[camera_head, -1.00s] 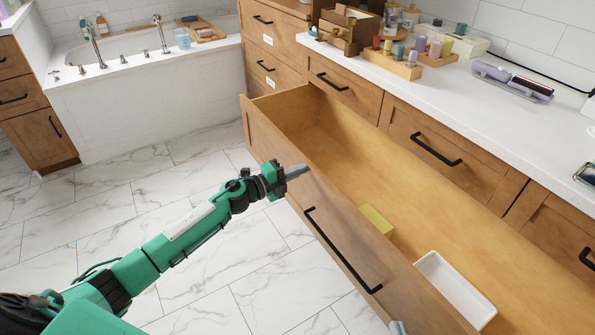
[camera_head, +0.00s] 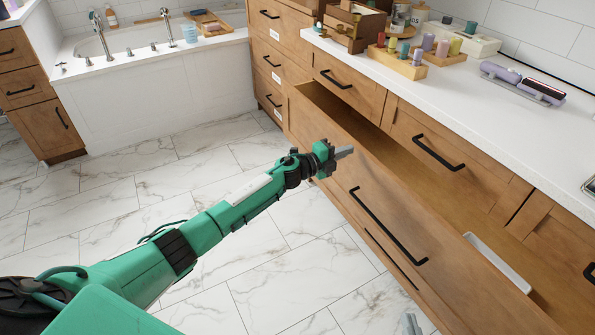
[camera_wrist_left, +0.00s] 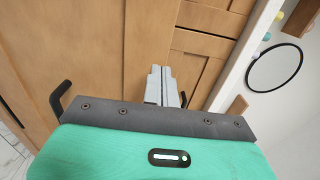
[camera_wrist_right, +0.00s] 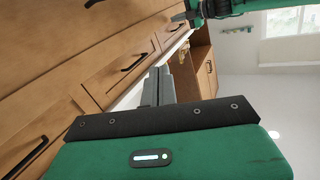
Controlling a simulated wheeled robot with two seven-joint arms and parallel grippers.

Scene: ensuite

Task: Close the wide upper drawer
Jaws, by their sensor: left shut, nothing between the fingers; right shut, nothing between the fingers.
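A white tray (camera_head: 497,262) shows inside, mostly hidden by the front. My left gripper (camera_head: 343,153) is shut and empty, at the drawer front left of the handle; I cannot tell whether it touches. In the left wrist view its shut fingers (camera_wrist_left: 165,87) point at the wood. My right gripper (camera_head: 411,324) shows only its tip at the bottom edge; its shut fingers (camera_wrist_right: 158,87) are empty in the right wrist view.
The white countertop (camera_head: 450,105) above holds a wooden organizer (camera_head: 345,30), bottles in a wooden rack (camera_head: 397,60) and a purple hair tool (camera_head: 522,83). A bathtub (camera_head: 150,75) stands at the back left. The marble floor (camera_head: 110,220) is clear.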

